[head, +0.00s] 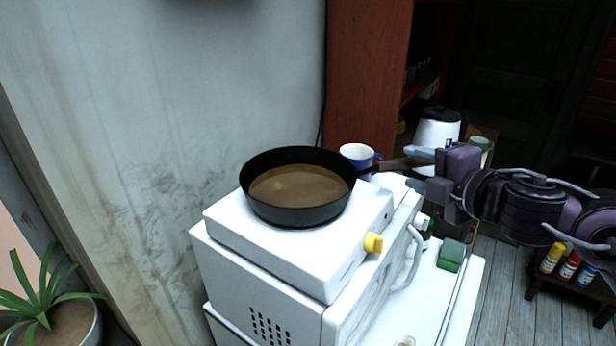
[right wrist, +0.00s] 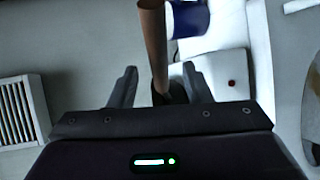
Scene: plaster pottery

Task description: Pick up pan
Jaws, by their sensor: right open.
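A black pan (head: 297,211) with a brown inside sits level on a white stove-like box (head: 330,265) in the head view. Its brown handle (head: 398,164) points right, toward my right gripper (head: 421,162). In the right wrist view the handle (right wrist: 153,40) comes down from the top into the space between the two open fingers (right wrist: 160,90). I cannot tell whether either finger touches it. The pan's bowl does not clearly show in the wrist view. My left gripper is in neither view.
A blue and white mug (head: 359,154) stands close behind the handle. A white kettle (head: 437,128) is behind my right gripper. A yellow knob (head: 373,243) sticks out of the box's front. A green block (head: 451,255) lies on the white surface below. A potted plant (head: 45,300) is at lower left.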

